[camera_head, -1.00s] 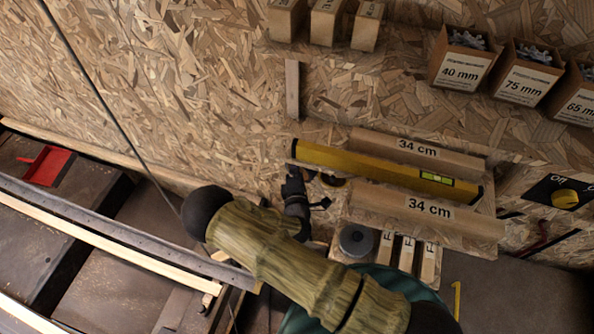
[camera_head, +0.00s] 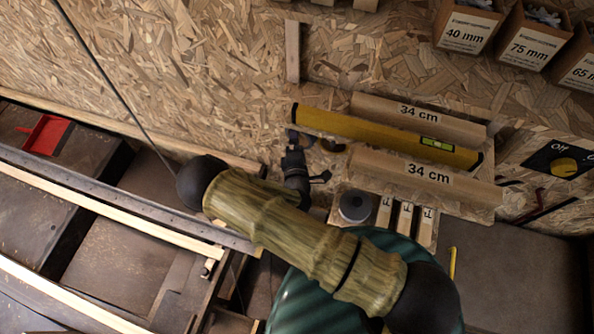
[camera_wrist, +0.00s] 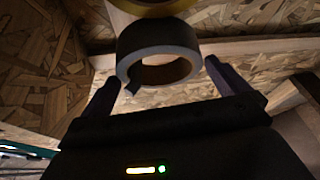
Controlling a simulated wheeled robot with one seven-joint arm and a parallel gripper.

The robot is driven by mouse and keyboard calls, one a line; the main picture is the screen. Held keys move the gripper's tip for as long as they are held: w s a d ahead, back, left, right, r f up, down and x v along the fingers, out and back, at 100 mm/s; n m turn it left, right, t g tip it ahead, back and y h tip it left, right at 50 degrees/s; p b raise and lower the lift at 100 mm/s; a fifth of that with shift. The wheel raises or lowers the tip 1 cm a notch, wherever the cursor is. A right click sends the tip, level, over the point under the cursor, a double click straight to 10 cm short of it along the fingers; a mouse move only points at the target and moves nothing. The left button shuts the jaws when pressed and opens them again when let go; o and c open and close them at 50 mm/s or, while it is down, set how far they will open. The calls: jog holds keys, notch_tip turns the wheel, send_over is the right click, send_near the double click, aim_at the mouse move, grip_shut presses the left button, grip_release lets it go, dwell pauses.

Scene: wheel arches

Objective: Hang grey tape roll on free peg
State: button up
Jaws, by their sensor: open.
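The grey tape roll (camera_wrist: 158,57) is in the wrist view, with a brown inner core and a loose tape end at its lower left. My gripper (camera_wrist: 160,76) is open, one finger at each side of the roll's lower part; I cannot tell whether they touch it. A yellow ring (camera_wrist: 150,6) sits just behind the roll at the top edge. In the head view my gripper (camera_head: 292,145) is at the wall below the left end of the yellow level, and the roll there is not clearly visible. I cannot make out a free peg.
The yellow level (camera_head: 385,136) lies between two wooden pieces marked 34 cm. Labelled screw boxes (camera_head: 528,45) are at the upper right. A red dustpan-like object (camera_head: 46,135) lies at left.

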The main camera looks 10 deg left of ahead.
jog(key=v, duration=1.5)
jog(key=shift+p, duration=0.3)
